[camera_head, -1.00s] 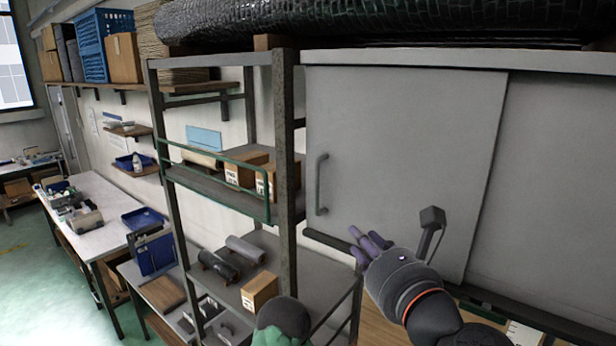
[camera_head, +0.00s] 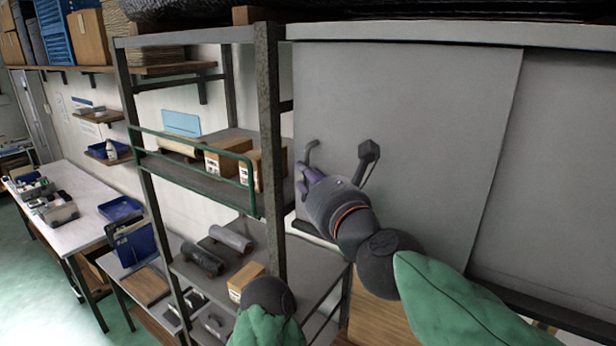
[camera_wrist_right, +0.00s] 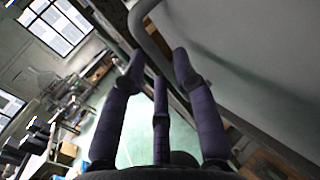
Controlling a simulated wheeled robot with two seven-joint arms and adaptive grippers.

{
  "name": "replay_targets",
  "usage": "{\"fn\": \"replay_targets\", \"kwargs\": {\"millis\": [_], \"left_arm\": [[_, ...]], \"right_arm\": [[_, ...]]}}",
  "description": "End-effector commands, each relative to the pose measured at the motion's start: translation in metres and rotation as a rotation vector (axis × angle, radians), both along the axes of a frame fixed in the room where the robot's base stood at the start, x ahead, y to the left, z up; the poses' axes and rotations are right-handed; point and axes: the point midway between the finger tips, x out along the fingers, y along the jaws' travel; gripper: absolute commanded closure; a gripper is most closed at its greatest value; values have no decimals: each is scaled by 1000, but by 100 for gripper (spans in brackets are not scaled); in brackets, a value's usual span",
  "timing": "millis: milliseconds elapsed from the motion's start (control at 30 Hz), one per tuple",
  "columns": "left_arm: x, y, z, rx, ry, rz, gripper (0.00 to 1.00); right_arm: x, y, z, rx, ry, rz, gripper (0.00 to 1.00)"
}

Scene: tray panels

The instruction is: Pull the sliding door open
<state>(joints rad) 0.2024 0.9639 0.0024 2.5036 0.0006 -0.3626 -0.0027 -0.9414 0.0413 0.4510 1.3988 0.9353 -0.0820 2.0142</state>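The grey sliding door (camera_head: 420,110) is a flat panel at the right in the head view, overlapping another grey panel (camera_head: 560,170) to its right. Its grey bar handle (camera_head: 309,151) is near the door's left edge. My right gripper (camera_head: 305,178) is at the handle, its purple fingers hiding the handle's lower part. In the right wrist view the handle (camera_wrist_right: 147,36) curves down between and beyond the spread fingers of the open gripper (camera_wrist_right: 158,68). Contact cannot be told. My left gripper is out of view; only part of that arm shows at the bottom.
A metal shelf rack (camera_head: 268,130) stands just left of the door, with cardboard boxes (camera_head: 228,158) behind a green rail. A white-topped bench (camera_head: 75,200) is farther left. The door's face is clear.

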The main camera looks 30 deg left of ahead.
Motion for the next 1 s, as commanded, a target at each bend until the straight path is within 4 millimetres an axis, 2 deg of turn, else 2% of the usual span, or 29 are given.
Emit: {"fn": "replay_targets", "kwargs": {"millis": [133,400,433,500,533,833,1000], "left_arm": [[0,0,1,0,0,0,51],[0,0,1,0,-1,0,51],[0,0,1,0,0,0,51],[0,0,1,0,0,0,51],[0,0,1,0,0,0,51],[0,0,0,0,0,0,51],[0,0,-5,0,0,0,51]], "right_arm": [[5,6,-2,-2,1,0,71],[5,7,-1,-2,0,0,71],[5,7,-1,-2,0,0,74],[5,7,-1,-2,0,0,93],[5,7,-1,-2,0,0,100],[5,4,-1,-1,1,-1,100],[4,-14,-1,0,-1,-2,100]]}}
